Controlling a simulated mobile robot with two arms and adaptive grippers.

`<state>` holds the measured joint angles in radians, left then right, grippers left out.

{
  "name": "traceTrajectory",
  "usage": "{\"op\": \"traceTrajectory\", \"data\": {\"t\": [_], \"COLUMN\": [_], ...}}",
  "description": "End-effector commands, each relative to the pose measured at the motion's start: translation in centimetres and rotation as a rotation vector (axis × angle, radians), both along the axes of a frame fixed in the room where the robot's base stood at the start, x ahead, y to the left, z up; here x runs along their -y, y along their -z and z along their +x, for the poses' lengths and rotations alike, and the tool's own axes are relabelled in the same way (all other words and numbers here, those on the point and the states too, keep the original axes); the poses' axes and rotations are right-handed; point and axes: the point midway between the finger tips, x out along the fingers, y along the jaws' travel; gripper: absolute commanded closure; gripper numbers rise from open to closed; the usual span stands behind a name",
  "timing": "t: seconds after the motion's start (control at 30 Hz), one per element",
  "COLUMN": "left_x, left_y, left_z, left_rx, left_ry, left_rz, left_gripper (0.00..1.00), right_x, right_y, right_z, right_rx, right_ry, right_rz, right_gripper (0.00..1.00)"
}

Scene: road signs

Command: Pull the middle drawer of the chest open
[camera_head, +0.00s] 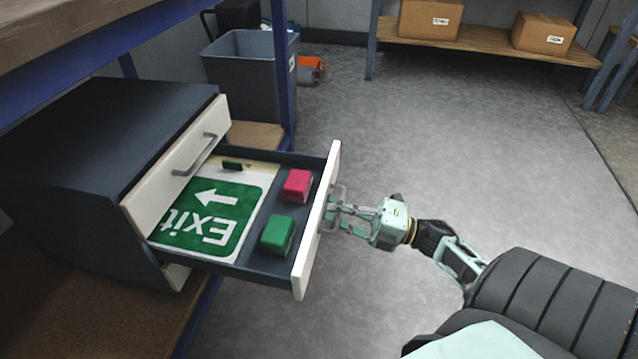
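The dark chest (95,130) with cream drawer fronts stands at the left. Its top drawer (180,165) is closed. The drawer below it, the middle one (318,225), is pulled far out to the right. Inside lie a green and white Exit sign (212,215), a pink-red block (297,186) and a green block (277,236). My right gripper (336,218) is at this drawer's handle (338,196), fingers around or beside it; whether they are closed on it is unclear. The lower drawer is mostly hidden. My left gripper is out of view.
The chest stands on a brown shelf (85,310) with blue posts. A grey bin (245,85) is behind the drawer. A far shelf (480,42) holds cardboard boxes (430,18). The grey floor (480,130) at the right is clear.

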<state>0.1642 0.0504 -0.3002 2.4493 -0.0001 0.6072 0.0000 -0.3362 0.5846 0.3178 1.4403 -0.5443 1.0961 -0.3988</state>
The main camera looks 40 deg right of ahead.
Motion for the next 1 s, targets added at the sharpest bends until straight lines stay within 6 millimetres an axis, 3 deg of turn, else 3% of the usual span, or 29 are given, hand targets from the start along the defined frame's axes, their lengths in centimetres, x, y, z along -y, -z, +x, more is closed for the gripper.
{"op": "traceTrajectory", "data": {"t": [0.47, 0.7, 1.0], "left_x": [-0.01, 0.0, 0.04], "left_y": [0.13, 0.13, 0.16], "left_z": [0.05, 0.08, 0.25], "left_rx": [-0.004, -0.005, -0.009], "left_ry": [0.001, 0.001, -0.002], "left_rz": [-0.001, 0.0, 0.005], "left_gripper": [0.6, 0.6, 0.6], "right_x": [0.41, 0.38, 0.42], "right_y": [0.37, 0.31, 0.22], "right_z": [-0.51, -0.49, -0.55], "right_rx": [-0.007, -0.005, -0.003], "right_ry": [0.002, 0.002, 0.001], "right_rz": [-0.005, -0.003, -0.002], "right_gripper": [1.0, 0.83, 0.83]}}
